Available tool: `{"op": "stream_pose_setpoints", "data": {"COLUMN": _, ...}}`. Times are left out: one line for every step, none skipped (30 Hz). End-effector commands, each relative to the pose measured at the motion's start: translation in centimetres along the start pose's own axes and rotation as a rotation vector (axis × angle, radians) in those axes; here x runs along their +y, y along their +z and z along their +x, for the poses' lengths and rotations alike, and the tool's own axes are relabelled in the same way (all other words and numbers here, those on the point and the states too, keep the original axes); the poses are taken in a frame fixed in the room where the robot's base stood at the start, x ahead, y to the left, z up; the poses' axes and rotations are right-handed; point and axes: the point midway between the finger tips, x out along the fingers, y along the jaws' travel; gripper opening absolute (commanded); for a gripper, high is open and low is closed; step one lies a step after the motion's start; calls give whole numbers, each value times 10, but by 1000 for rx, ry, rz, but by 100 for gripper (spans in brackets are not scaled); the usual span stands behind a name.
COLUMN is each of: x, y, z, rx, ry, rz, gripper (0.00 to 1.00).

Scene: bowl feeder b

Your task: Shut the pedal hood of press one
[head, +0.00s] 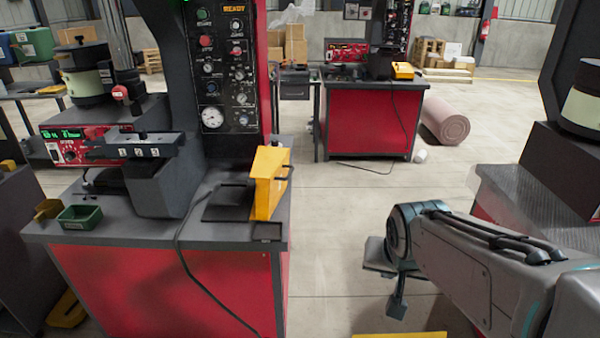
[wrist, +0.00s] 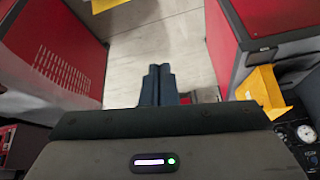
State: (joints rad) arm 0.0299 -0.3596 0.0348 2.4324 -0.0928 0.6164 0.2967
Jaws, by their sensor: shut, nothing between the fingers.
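The yellow pedal hood (head: 268,182) stands upright at the right end of the near press's dark bench top (head: 130,225). A black flat plate (head: 226,203) lies to its left, and a cable runs from there over the bench's front edge. The hood looks raised; its hinge is not clear. In the wrist view the hood (wrist: 264,92) shows at the right. My gripper (head: 397,305) hangs over the floor to the right of the bench, well apart from the hood. In the wrist view its fingers (wrist: 158,80) are together and empty.
A green tray (head: 80,217) and a grey chute (head: 165,175) are on the bench's left part. Another red press bench (head: 370,120) with a yellow hood (head: 403,70) stands behind. A further machine (head: 540,190) stands at right. The floor between the benches is clear.

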Motion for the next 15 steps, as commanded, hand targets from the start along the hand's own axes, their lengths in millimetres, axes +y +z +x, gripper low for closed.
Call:
{"op": "stream_pose_setpoints", "data": {"x": -4, "y": -19, "z": 26, "rx": 60, "ry": -5, "rz": 61, "gripper": 0}}
{"op": "stream_pose_setpoints", "data": {"x": -8, "y": -33, "z": 36, "rx": 102, "ry": -16, "rz": 100, "gripper": 0}}
{"op": "stream_pose_setpoints", "data": {"x": -14, "y": -52, "z": 50, "rx": 156, "ry": -36, "rz": 152, "gripper": 0}}
{"op": "stream_pose_setpoints", "data": {"x": -18, "y": -65, "z": 60, "rx": 197, "ry": -57, "rz": 193, "gripper": 0}}
{"op": "stream_pose_setpoints", "data": {"x": -23, "y": -78, "z": 70, "rx": 235, "ry": -82, "rz": 232, "gripper": 0}}
{"op": "stream_pose_setpoints", "data": {"x": -31, "y": -95, "z": 83, "rx": 284, "ry": -122, "rz": 284, "gripper": 0}}
{"op": "stream_pose_setpoints", "data": {"x": -36, "y": -107, "z": 92, "rx": 316, "ry": -156, "rz": 323, "gripper": 0}}
{"op": "stream_pose_setpoints", "data": {"x": -42, "y": -118, "z": 102, "rx": 347, "ry": -194, "rz": 363, "gripper": 0}}
{"op": "stream_pose_setpoints", "data": {"x": -50, "y": -132, "z": 114, "rx": 382, "ry": -250, "rz": 413, "gripper": 0}}
{"op": "stream_pose_setpoints", "data": {"x": -56, "y": -143, "z": 123, "rx": 406, "ry": -296, "rz": 453, "gripper": 0}}
{"op": "stream_pose_setpoints", "data": {"x": -62, "y": -153, "z": 132, "rx": 428, "ry": -344, "rz": 496, "gripper": 0}}
{"op": "stream_pose_setpoints", "data": {"x": -71, "y": -164, "z": 144, "rx": 451, "ry": -412, "rz": 548, "gripper": 0}}
{"op": "stream_pose_setpoints", "data": {"x": -77, "y": -172, "z": 152, "rx": 464, "ry": -468, "rz": 588, "gripper": 0}}
{"op": "stream_pose_setpoints", "data": {"x": -84, "y": -179, "z": 161, "rx": 472, "ry": -525, "rz": 627, "gripper": 0}}
{"op": "stream_pose_setpoints", "data": {"x": -93, "y": -188, "z": 172, "rx": 477, "ry": -606, "rz": 678, "gripper": 0}}
